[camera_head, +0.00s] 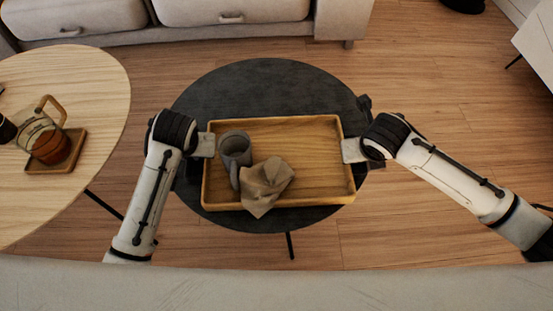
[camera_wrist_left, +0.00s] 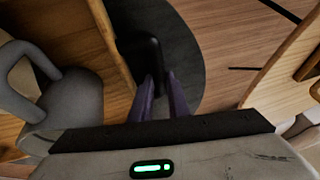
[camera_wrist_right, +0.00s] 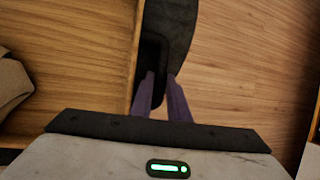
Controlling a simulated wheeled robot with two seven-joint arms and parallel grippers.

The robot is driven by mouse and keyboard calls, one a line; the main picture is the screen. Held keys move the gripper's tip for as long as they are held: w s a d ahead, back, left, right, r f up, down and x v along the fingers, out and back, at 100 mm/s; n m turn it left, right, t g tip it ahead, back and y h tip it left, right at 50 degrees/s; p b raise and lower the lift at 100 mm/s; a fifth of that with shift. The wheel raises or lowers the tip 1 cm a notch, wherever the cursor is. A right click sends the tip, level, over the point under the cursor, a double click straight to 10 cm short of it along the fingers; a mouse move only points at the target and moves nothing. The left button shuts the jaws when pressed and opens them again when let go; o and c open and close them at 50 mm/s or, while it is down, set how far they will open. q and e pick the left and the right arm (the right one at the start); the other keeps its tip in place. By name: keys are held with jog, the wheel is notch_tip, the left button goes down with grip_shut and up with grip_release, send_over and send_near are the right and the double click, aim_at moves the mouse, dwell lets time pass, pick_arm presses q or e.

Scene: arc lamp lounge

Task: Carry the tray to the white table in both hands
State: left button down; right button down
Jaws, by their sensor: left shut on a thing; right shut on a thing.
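The wooden tray (camera_head: 318,150) is level over the black round table (camera_head: 265,85) in the head view. I cannot tell whether it rests on the top or is just above it. A grey mug (camera_head: 235,150) stands in its left part, with a crumpled beige cloth (camera_head: 266,186) beside it. My left gripper (camera_head: 208,145) is shut on a dark handle at the tray's left side, seen in the left wrist view (camera_wrist_left: 160,85). My right gripper (camera_head: 348,150) is shut on the right-side handle, seen in the right wrist view (camera_wrist_right: 160,85). A white surface (camera_head: 537,42), perhaps the white table, shows at the upper right.
A light wood round table (camera_head: 85,85) at left holds a glass jug (camera_head: 48,140) on a small wooden board (camera_head: 62,165). A pale sofa (camera_head: 190,35) stands behind. Wood floor (camera_head: 440,80) is open to the right.

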pick_arm(q)
jog(key=shift+r, duration=0.2)
pick_arm(e)
jog(key=shift+r, duration=0.2)
